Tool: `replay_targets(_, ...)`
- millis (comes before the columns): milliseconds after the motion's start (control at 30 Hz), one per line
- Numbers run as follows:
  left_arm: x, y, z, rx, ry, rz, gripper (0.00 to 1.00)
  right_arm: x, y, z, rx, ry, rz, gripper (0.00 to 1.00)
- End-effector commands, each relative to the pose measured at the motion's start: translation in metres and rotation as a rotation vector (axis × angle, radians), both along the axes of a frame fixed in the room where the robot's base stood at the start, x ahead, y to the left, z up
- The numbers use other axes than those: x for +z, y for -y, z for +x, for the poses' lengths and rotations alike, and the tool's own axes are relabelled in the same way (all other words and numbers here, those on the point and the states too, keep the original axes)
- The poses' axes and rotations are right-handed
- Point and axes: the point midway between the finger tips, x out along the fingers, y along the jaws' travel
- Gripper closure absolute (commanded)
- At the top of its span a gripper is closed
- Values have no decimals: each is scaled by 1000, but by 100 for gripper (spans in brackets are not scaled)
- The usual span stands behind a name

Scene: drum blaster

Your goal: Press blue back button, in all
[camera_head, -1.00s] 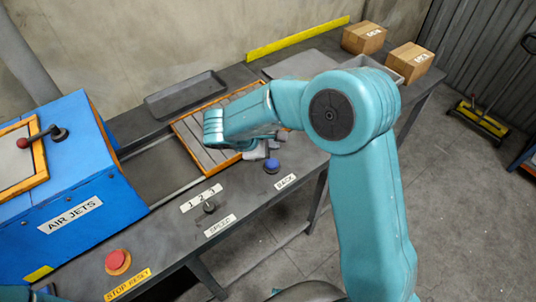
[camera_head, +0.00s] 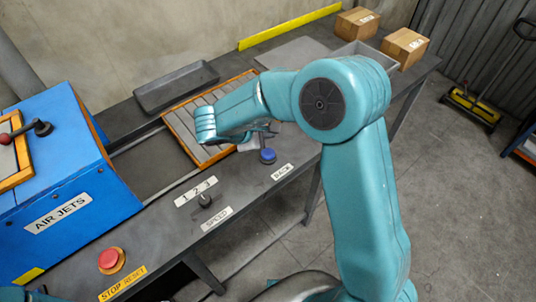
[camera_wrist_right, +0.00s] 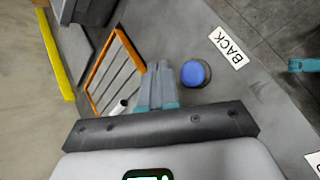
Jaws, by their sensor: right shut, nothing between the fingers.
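The blue button labelled BACK (camera_head: 267,155) stands on the dark table near its front edge, in a dark round base. It also shows in the wrist view (camera_wrist_right: 194,73), just right of my right gripper's fingertips. My right gripper (camera_wrist_right: 160,68) is shut and empty, its fingers side by side. A narrow gap shows between the fingers and the button in that view; their height above the table is hard to tell. In the head view the wrist partly hides this gripper, close behind the button. My left gripper is not in view.
An orange-framed slatted panel (camera_head: 187,126) lies beside the gripper. A SPEED knob (camera_head: 205,200) and a red stop button (camera_head: 111,260) are left along the front edge. The blue AIR JETS box (camera_head: 65,190) stands left. Boxes (camera_head: 405,48) sit at the far right.

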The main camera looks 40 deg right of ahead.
Motion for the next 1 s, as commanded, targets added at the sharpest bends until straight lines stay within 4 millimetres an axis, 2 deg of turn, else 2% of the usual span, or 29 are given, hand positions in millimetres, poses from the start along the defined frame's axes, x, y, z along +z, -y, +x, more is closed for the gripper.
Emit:
replay_targets(33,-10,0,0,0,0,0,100,-13,0,0,0,-2,0,100)
replay_targets(200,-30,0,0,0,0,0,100,-39,0,1,0,0,0,100)
replay_targets(300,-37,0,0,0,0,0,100,-48,0,2,-1,0,-1,100)
replay_targets(1000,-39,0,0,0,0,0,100,-49,0,1,-1,0,-1,100)
